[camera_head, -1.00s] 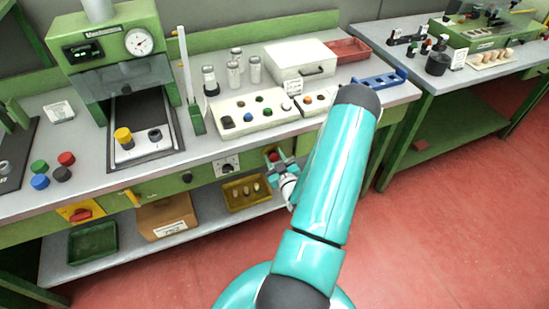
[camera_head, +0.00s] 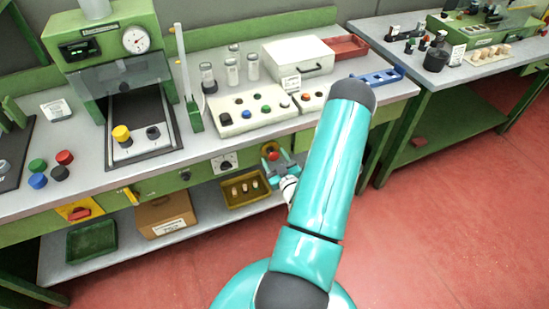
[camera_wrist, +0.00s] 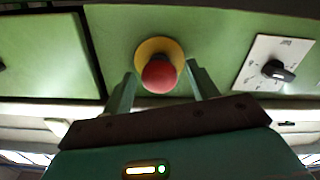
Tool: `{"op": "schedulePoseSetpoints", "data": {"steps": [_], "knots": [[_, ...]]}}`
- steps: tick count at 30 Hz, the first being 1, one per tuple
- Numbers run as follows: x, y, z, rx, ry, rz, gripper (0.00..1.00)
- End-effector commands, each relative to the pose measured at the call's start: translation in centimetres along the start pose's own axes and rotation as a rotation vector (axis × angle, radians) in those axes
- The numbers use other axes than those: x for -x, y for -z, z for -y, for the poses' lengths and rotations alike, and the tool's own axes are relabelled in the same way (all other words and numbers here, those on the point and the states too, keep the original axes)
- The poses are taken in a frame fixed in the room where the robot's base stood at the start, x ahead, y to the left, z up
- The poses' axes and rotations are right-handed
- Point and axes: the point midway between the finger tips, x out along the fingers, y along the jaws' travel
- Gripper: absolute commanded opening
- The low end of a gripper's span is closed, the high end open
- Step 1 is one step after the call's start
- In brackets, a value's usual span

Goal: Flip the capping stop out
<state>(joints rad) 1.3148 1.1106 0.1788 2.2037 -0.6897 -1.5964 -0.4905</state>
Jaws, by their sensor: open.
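A red mushroom button (camera_wrist: 159,75) on a yellow collar (camera_wrist: 171,49) sits on the green bench front. I take it to be the capping stop. In the wrist view it lies between the two fingers of my gripper (camera_wrist: 160,70), which are open. A gap shows on both sides of the button. In the head view the red button (camera_head: 273,156) shows small between the fingers of my gripper (camera_head: 278,154), below the bench top. The head view is too small to tell any contact.
A white plate with a black rotary knob (camera_wrist: 279,71) is right of the button in the wrist view. Below the bench top, a yellow tray (camera_head: 259,199) with corks and a cardboard box (camera_head: 165,224) stand on the shelf. The red floor is clear.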

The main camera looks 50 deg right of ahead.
Motion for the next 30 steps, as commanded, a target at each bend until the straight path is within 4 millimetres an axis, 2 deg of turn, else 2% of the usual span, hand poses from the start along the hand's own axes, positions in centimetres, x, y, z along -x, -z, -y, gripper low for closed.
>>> {"op": "schedulePoseSetpoints", "data": {"steps": [5,12,18,23,30], "knots": [[3.0,-0.1,0.0,-0.001,-0.001,0.005,0.59],[8.4,-0.1,0.0,-0.003,-0.002,0.005,0.59],[11.9,-0.1,0.0,-0.001,-0.002,0.004,0.59],[13.1,0.0,0.0,-0.001,-0.001,0.002,0.59],[13.2,0.0,0.0,0.000,-0.001,0.001,0.59]]}}
